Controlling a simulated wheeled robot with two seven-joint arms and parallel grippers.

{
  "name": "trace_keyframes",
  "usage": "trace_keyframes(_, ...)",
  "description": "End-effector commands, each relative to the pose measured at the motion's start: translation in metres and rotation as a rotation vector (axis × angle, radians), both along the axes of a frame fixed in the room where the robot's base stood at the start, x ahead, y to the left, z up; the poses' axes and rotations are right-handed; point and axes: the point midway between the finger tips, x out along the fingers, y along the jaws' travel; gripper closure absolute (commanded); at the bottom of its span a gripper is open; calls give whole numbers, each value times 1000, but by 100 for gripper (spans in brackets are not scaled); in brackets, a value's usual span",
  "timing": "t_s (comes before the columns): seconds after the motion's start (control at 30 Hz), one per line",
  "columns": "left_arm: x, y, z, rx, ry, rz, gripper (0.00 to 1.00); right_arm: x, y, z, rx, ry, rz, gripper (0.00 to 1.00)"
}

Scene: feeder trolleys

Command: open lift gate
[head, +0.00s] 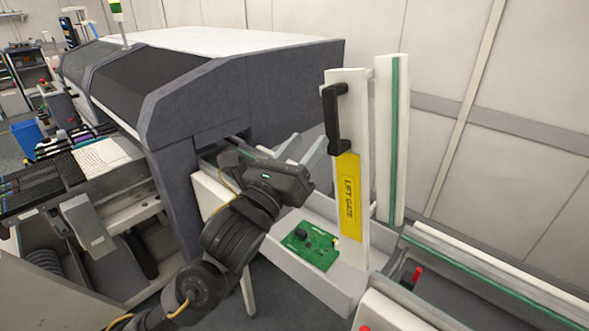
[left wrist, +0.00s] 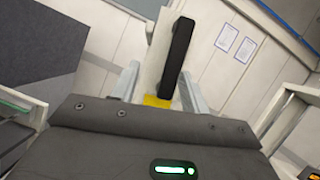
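The lift gate (head: 365,120) is a white panel standing upright, with a yellow "LIFT GATE" label (head: 347,195) on its face. Its black handle (head: 332,118) is near the top. The black handle (left wrist: 176,55) shows ahead, beyond the fingers, slightly right of middle. My right gripper is in neither view.
A green circuit board (head: 311,246) lies in the white tray-like section (head: 340,293) below the gate. A white post with a green strip (head: 392,140) stands behind the gate. The large grey machine (head: 215,90) is at left. A conveyor rail (head: 480,275) runs to the right.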

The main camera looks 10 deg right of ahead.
Motion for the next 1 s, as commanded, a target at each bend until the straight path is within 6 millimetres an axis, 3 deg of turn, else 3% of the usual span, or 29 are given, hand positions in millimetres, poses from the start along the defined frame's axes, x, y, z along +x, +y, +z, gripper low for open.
trace_keyframes(0.1,-15,13,-11,-1,-2,-1,55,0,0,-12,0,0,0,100)
trace_keyframes(0.3,-28,24,-15,-1,-3,-2,55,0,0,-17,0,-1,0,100)
trace_keyframes(0.73,-30,26,-15,-15,11,-10,55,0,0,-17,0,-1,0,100)
trace_keyframes(0.9,-32,25,-12,-192,151,-116,55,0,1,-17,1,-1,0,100)
trace_keyframes(0.97,-22,21,-19,-289,255,-170,55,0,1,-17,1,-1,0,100)
trace_keyframes(1.0,-7,20,-28,-364,338,-195,55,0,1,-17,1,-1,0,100)
